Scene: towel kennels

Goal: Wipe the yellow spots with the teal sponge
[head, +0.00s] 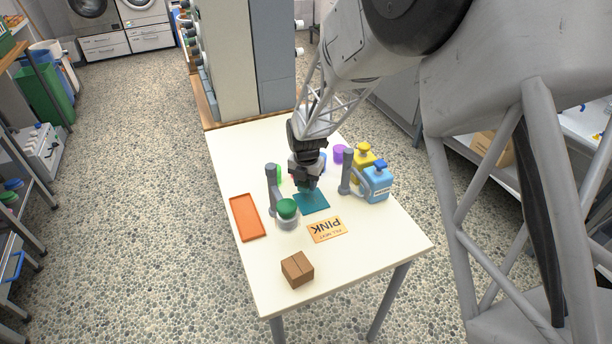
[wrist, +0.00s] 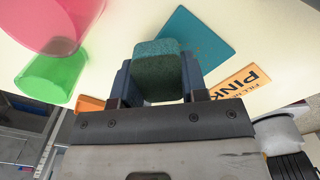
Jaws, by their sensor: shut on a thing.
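My gripper (head: 309,184) is over the middle of the white table. In the wrist view my gripper (wrist: 158,80) has its two fingers on either side of the teal sponge (wrist: 157,66) and is shut on it. The sponge is a rounded dark teal block. A flat teal square (head: 316,204) lies on the table under and in front of the gripper; it also shows beyond the sponge in the wrist view (wrist: 205,40). I cannot tell whether the sponge touches it.
An orange tray (head: 234,206) lies at left, near a green-topped grey holder (head: 287,210). A "PINK" card (head: 327,230) and brown box (head: 297,269) are in front. Yellow (head: 364,153) and blue (head: 377,185) bottles stand right. Purple (head: 339,154) and green (wrist: 50,78) cups are nearby.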

